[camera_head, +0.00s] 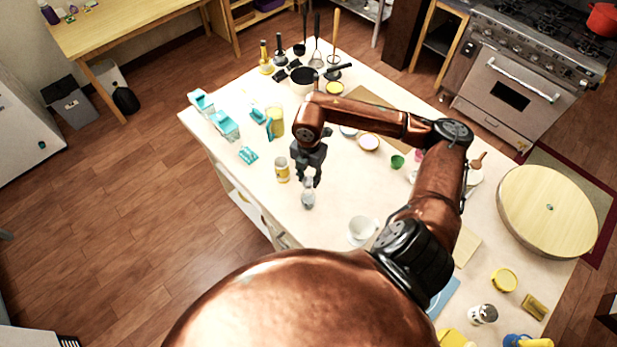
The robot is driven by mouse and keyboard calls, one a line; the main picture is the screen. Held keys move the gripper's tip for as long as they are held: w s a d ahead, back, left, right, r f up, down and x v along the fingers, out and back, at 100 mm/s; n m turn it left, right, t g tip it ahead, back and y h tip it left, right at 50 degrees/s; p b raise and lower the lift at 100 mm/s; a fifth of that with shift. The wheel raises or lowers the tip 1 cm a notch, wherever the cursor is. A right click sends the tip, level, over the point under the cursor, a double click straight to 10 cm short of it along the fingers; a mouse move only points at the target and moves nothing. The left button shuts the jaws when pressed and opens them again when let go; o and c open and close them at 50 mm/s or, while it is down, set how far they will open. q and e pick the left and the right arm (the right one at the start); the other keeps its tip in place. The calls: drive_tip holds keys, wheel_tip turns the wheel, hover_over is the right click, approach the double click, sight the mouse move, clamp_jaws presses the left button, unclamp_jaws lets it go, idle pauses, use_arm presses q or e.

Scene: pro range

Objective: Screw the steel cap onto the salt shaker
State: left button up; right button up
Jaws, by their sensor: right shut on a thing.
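My right gripper (308,181) points down over the near left part of the white-topped table. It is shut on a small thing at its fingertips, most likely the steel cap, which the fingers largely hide. The salt shaker (308,198), small and of clear glass, stands upright directly below the fingertips. The view is too small to tell whether cap and shaker touch. My left gripper is not in view.
A yellow-labelled jar (282,170) stands just left of the gripper. A white cup (362,229) is to the right. A round wooden board (548,211) lies far right. Bare tabletop lies in front of the shaker.

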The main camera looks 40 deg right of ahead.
sight(308, 180)
drive_tip(key=shift+f+b, duration=1.55)
drive_tip(key=shift+f, duration=0.5)
drive_tip(key=shift+f+b, duration=0.65)
drive_tip(key=shift+b, duration=0.05)
drive_tip(key=shift+f, duration=0.1)
idle(0.6)
drive_tip(key=m, duration=0.6)
drive_tip(key=shift+f, duration=0.1)
idle(0.4)
drive_tip(key=m+p, duration=0.1)
drive_tip(key=m, duration=0.2)
drive_tip(key=shift+f+m+p, duration=0.1)
drive_tip(key=shift+m+p, duration=0.4)
drive_tip(key=shift+m, duration=1.1)
